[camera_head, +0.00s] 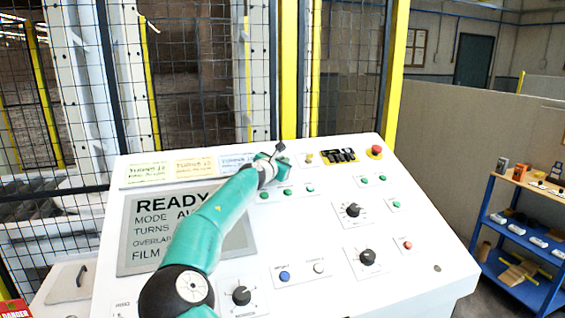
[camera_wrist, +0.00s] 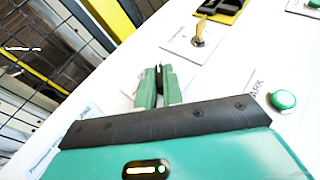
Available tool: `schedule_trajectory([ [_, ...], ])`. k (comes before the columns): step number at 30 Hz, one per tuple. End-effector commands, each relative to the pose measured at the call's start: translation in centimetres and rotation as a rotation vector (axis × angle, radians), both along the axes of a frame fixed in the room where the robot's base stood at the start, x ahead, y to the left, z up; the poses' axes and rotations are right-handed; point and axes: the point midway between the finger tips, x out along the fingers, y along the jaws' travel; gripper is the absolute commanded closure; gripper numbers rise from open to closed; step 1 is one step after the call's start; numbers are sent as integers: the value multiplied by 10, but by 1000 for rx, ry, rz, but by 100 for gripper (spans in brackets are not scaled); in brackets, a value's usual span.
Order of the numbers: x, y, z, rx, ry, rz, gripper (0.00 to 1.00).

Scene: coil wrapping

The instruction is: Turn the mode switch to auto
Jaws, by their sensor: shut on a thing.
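The white sloped control console (camera_head: 330,210) fills the middle of the head view. My gripper (camera_head: 279,155) is at its upper edge, left of a brass key switch (camera_head: 309,158). In the wrist view, my gripper's green fingers (camera_wrist: 158,76) are closed together on a narrow dark piece, which I take to be the mode switch; the fingers hide most of it and its label. The brass key switch (camera_wrist: 198,36) stands clear of the fingers. The grey display (camera_head: 150,225) reads READY and MODE AU, with the rest of that line behind my arm.
A red emergency button (camera_head: 375,152) and a yellow-and-black switch block (camera_head: 338,157) lie right of my gripper. A green button (camera_wrist: 284,100) is close by in the wrist view. Black knobs (camera_head: 352,210) sit lower right. Mesh fencing (camera_head: 200,80) stands behind the console.

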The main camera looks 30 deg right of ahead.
Motion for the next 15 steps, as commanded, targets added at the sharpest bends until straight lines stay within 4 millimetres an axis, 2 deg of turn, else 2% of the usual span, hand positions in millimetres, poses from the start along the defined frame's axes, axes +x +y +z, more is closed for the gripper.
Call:
schedule_trajectory([
  [1,1,1,-7,9,6,-4,100],
  [11,1,1,-7,10,6,-5,100],
  [12,1,1,-7,10,6,-4,83],
  [14,1,1,-7,10,6,-5,72],
  [15,1,1,-8,10,6,-5,69],
])
